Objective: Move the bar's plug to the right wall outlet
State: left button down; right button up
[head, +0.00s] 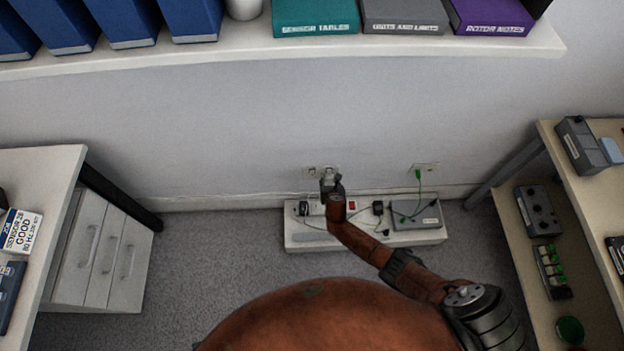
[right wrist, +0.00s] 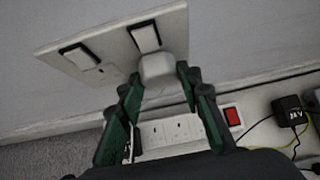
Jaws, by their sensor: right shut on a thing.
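A white double wall outlet (head: 313,171) is low on the wall, straight ahead. In the right wrist view its plate (right wrist: 95,55) has two switches, and its left half is bare of any plug. My right gripper (head: 331,181) is at the outlet's right half. Its green-lined fingers (right wrist: 158,80) are shut on a white plug (right wrist: 157,68), which is up against the right half, below the switch. I cannot tell how deep it sits. The power bar (right wrist: 176,130), with a red switch (right wrist: 232,116), lies below and behind the fingers. My left gripper is out of view.
The bar rests on a low white plinth (head: 300,240) with black adapters and a grey box (head: 417,217). Another outlet (head: 431,168) with a green plug is farther right. Desks flank both sides, and a shelf (head: 250,46) hangs above. Carpet between is clear.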

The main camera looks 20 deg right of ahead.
aim_at(329, 180)
jog(key=shift+w+d+r, duration=0.1)
jog(key=shift+w+d, duration=0.05)
dwell(0.5)
jog(key=o, duration=1.2)
jog(key=shift+s+a+r+p, duration=0.2)
jog(key=shift+s+r+p, duration=0.15)
jog(key=shift+p, duration=0.1)
jog(key=shift+p+v, duration=1.75)
jog(key=shift+v, duration=0.25)
jog(key=shift+s, duration=0.1)
jog(key=shift+f, duration=0.1)
jog(key=shift+s, duration=0.1)
